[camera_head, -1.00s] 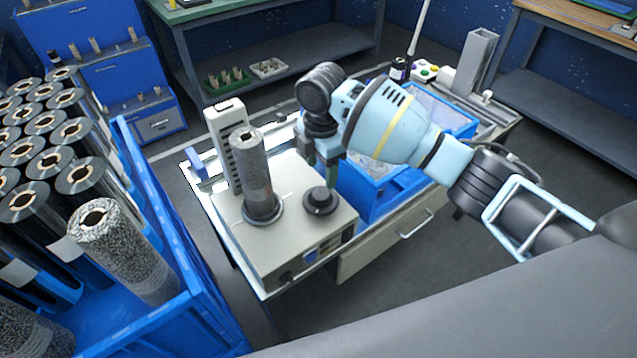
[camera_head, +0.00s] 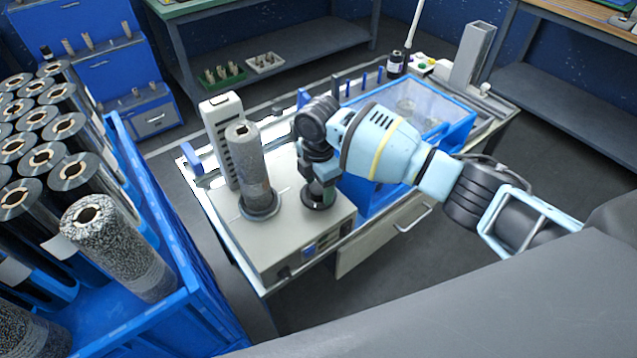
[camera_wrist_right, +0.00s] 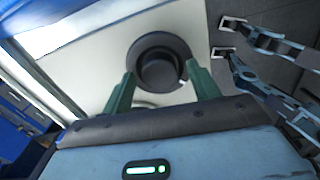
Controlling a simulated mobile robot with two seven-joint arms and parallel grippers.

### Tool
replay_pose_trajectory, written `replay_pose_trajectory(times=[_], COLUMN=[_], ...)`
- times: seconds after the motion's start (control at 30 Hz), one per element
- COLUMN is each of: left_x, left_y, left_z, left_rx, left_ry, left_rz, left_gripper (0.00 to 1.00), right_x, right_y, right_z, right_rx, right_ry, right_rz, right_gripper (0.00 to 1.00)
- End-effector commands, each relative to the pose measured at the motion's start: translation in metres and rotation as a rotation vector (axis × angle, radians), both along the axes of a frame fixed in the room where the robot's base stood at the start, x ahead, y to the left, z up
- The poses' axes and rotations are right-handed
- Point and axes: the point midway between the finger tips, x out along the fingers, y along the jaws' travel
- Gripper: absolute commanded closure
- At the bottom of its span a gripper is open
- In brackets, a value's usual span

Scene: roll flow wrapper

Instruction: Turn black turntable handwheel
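The black turntable handwheel (camera_wrist_right: 158,66) is a round dark knob on a wider round base. It sits on the top of the grey-white machine box (camera_head: 285,248), to the right of the upright speckled roll (camera_head: 250,165). My right gripper (camera_head: 320,190) points down over the handwheel and hides most of it in the head view. In the right wrist view my right gripper (camera_wrist_right: 162,88) has its two green fingers apart, with the handwheel between and slightly beyond their tips. I cannot tell whether they touch it. My left gripper does not show in the head view.
A blue crate of film rolls (camera_head: 185,300) stands at the left. A blue bin with a clear lid (camera_head: 450,130) is behind and right of the handwheel. A white slotted upright (camera_head: 220,115) stands behind the roll.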

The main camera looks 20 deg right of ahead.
Motion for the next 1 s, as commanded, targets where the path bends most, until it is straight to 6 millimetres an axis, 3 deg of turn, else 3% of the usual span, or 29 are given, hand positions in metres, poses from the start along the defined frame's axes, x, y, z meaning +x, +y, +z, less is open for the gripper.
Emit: replay_pose_trajectory(times=[0.03, 0.33, 0.67, 1.0], left_x=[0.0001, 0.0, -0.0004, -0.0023], left_y=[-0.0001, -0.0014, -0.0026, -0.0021], left_z=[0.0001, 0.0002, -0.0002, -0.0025], left_rx=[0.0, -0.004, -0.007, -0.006], left_ry=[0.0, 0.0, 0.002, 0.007], left_rz=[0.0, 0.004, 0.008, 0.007], left_gripper=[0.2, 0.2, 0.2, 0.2], right_x=[0.0, -0.0001, 0.0, 0.0001], right_y=[0.0001, 0.0001, 0.0, -0.0001], right_z=[0.0001, 0.0002, 0.0001, -0.0002], right_rx=[0.0, 0.0, 0.001, 0.001], right_ry=[0.0, 0.0, 0.001, 0.001], right_rz=[0.0, 0.0, 0.05, 0.288], right_gripper=[0.46, 0.84, 0.84, 0.84])
